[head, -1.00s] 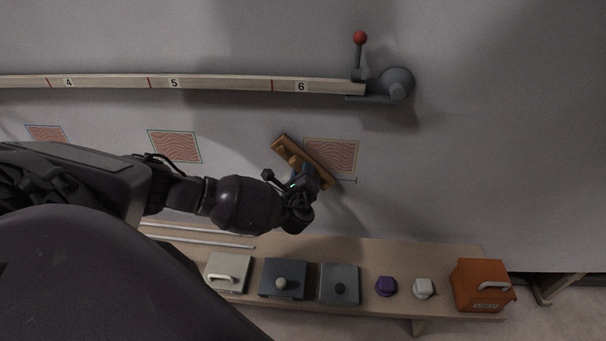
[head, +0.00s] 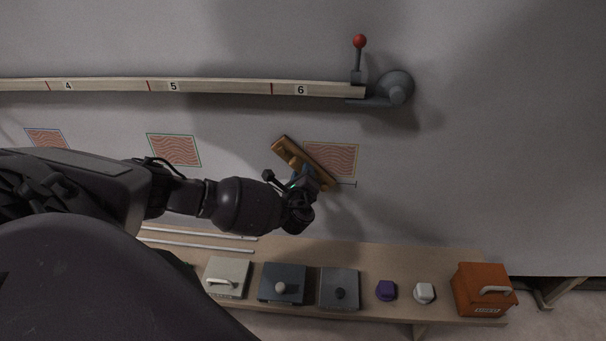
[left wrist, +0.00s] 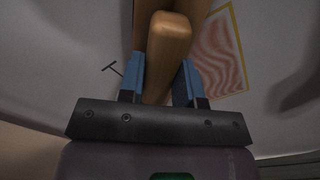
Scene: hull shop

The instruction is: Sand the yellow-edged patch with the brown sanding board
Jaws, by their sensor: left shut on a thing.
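My left gripper (head: 303,180) is shut on the handle of the brown sanding board (head: 284,148). The board is tilted across the left part of the yellow-edged patch (head: 336,156), which has wavy reddish lines on the grey hull. In the left wrist view the wooden handle (left wrist: 167,50) sits between the blue fingers of the gripper (left wrist: 160,80), and the yellow-edged patch (left wrist: 220,52) shows to the right. The board covers the patch's left side in the head view. I cannot tell whether the board touches the hull. My right gripper is not in view.
A green-edged patch (head: 174,150) and a blue-edged patch (head: 46,138) are to the left. A numbered rail (head: 220,87) with a red-knobbed lever (head: 360,42) runs above. A bench (head: 400,256) below holds several boxes, knobs and an orange case (head: 483,290).

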